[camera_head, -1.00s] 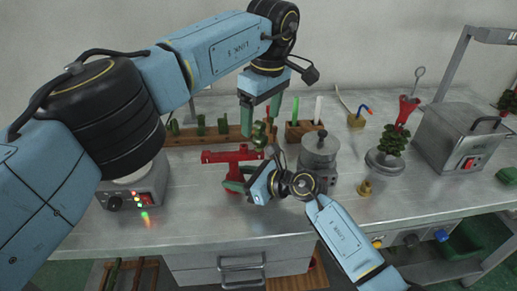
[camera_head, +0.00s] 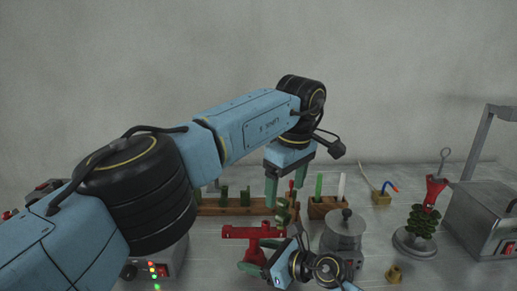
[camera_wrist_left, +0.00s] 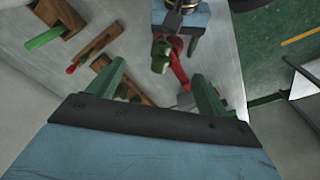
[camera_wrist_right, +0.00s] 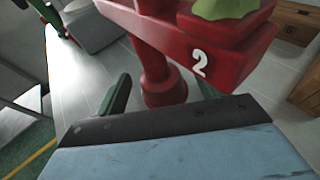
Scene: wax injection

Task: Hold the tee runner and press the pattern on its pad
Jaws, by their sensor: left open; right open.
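The red tee runner (camera_head: 252,233) stands on the bench in the head view, its crossbar level. The right wrist view shows its bar marked 2 and its post (camera_wrist_right: 160,82). A green pattern (camera_head: 283,209) is at the bar's right end; in the right wrist view it (camera_wrist_right: 222,8) appears to rest on the red pad, partly cut off. My left gripper (camera_head: 283,188) is open and empty just above the pattern, fingers down. The pattern also shows in the left wrist view (camera_wrist_left: 160,52), beyond the fingertips. My right gripper (camera_wrist_right: 163,92) is open, its fingers either side of the post.
A wooden rack (camera_head: 235,206) with green pieces stands behind the runner. A wooden block (camera_head: 325,207) with green and white sticks, a metal pot (camera_head: 345,235) and a stand with green pieces (camera_head: 418,240) are to the right. A control box with lights is at front left.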

